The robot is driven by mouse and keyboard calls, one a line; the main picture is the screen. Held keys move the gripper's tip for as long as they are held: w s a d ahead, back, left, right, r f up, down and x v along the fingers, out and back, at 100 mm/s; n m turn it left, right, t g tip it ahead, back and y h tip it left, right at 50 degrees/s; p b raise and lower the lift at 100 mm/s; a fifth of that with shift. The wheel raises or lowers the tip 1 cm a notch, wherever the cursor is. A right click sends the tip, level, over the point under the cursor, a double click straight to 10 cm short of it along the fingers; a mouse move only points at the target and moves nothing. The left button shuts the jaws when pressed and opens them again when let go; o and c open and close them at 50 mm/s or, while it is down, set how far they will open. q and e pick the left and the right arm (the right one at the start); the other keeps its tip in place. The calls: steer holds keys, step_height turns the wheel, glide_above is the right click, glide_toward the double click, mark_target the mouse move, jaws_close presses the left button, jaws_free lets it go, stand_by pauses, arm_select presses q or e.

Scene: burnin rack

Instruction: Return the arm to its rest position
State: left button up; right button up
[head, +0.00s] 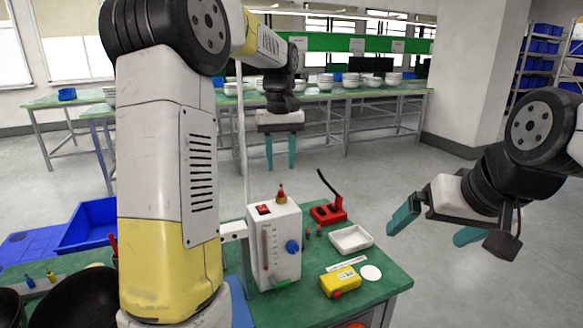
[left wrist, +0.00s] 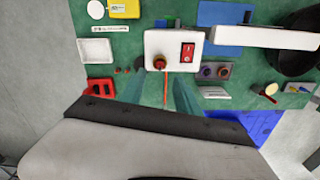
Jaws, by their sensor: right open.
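My left gripper (head: 280,152) hangs in the air beyond the green worktable in the head view, its two teal fingers pointing down with a gap between them. In the left wrist view the left gripper (left wrist: 159,92) has its fingers apart and nothing gripped. The white device (head: 275,245) with a red switch and a blue knob stands on the table; it shows in the left wrist view too (left wrist: 174,50). My right gripper (head: 433,227) is open and empty at the right, over the floor and clear of the table.
On the green table (head: 392,277) are a white tray (head: 351,239), a yellow meter (head: 341,281), a red stand (head: 328,214) and a white disc (head: 371,272). A blue bin (head: 88,225) and a dark bowl (head: 77,300) are at the left. Open floor lies behind.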

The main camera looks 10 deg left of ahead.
arm_select(q)
steer(key=s+d+m+t+h, duration=0.2)
steer(key=s+m+t, duration=0.3)
steer(key=s, duration=1.9)
steer(key=shift+f+t, duration=0.2)
steer(key=shift+t, duration=0.4)
steer(key=shift+s+d, duration=0.1)
